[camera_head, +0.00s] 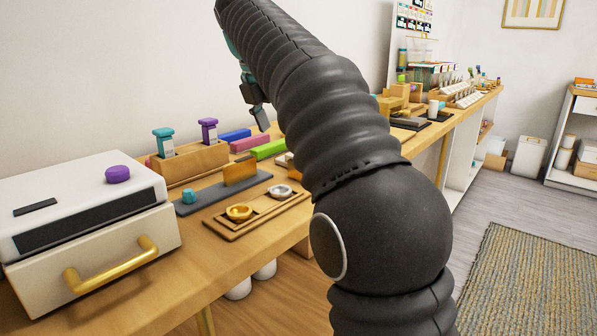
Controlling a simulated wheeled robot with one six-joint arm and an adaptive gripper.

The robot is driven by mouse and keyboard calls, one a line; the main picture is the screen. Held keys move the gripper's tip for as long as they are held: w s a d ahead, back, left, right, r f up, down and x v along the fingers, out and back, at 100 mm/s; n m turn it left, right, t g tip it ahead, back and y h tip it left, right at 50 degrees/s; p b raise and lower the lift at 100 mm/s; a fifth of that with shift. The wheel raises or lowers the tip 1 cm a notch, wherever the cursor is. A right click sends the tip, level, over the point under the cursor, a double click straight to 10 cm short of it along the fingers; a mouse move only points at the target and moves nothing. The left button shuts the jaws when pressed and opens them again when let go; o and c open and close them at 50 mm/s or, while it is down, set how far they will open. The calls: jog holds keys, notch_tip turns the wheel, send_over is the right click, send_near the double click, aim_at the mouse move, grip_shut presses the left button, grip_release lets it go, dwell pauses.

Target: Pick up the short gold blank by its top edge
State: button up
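A small gold blank (240,171) stands upright on a dark grey mat (205,206) on the wooden bench, its top edge facing up and clear. I cannot tell from this view whether it is the short one. My gripper (258,112) shows partly at the left of my arm, above and a little behind the blank and apart from it. The arm hides much of the gripper, so its opening and anything between its fingers cannot be made out.
A teal knob (189,196) sits on the mat beside the blank. A wooden tray (250,226) with gold and silver dishes lies in front. A wooden stamp holder (188,163) and coloured blocks (250,143) stand behind. A white machine (85,220) fills the left.

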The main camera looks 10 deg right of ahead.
jog(key=x, duration=0.5)
jog(key=shift+d+x, duration=0.15)
jog(key=shift+x, duration=1.2)
jog(key=shift+d+x, duration=0.2)
jog(key=shift+x, duration=1.1)
jog(key=shift+s, duration=0.15)
jog(key=c, duration=1.3)
jog(key=shift+r, duration=0.25)
